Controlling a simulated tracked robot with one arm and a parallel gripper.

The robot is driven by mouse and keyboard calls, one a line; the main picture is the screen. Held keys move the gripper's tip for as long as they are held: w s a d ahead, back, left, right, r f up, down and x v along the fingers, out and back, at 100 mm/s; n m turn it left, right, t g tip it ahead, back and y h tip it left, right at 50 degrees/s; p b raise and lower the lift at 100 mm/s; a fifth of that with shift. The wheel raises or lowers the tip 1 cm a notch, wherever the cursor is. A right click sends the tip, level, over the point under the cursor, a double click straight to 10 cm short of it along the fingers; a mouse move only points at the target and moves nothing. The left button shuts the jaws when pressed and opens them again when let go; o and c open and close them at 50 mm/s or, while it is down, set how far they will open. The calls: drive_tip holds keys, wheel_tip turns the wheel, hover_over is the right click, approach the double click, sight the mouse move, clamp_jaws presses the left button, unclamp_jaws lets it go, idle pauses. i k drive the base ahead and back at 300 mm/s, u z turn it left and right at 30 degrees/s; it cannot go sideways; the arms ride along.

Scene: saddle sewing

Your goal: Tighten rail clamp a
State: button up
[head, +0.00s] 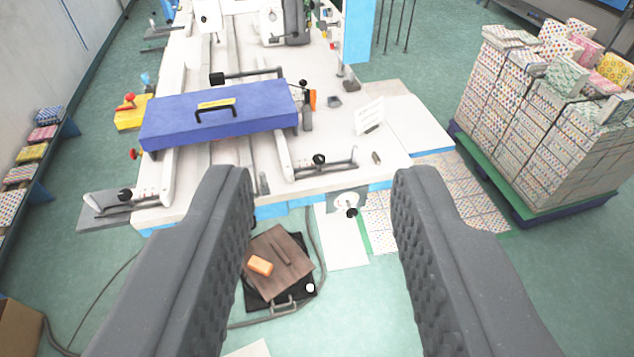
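My gripper (322,182) is open and empty. Its two dark grey, ribbed fingers stand wide apart and point toward the front of a long white machine table (225,195). At the front ends of the table's rails are two clamp-like fittings with black knobs. The left clamp fitting (125,195) sits at the table's front left corner. The right clamp fitting (319,160) appears between my fingertips, farther off. I see no labels, so I cannot tell which is rail clamp a. Neither is touched by the gripper.
A blue case (225,122) with a black handle lies across the rails. A pallet of patterned boxes (560,130) stands at the right. A brown board with an orange block (260,265) lies on the floor between the fingers, beside a cable. Green floor is open at the front right.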

sight(318, 160)
drive_tip(key=u, duration=0.95)
drive_tip(key=i, duration=1.3)
drive_tip(key=z, duration=0.45)
drive_tip(key=i, duration=0.7)
drive_tip(key=z, duration=0.65)
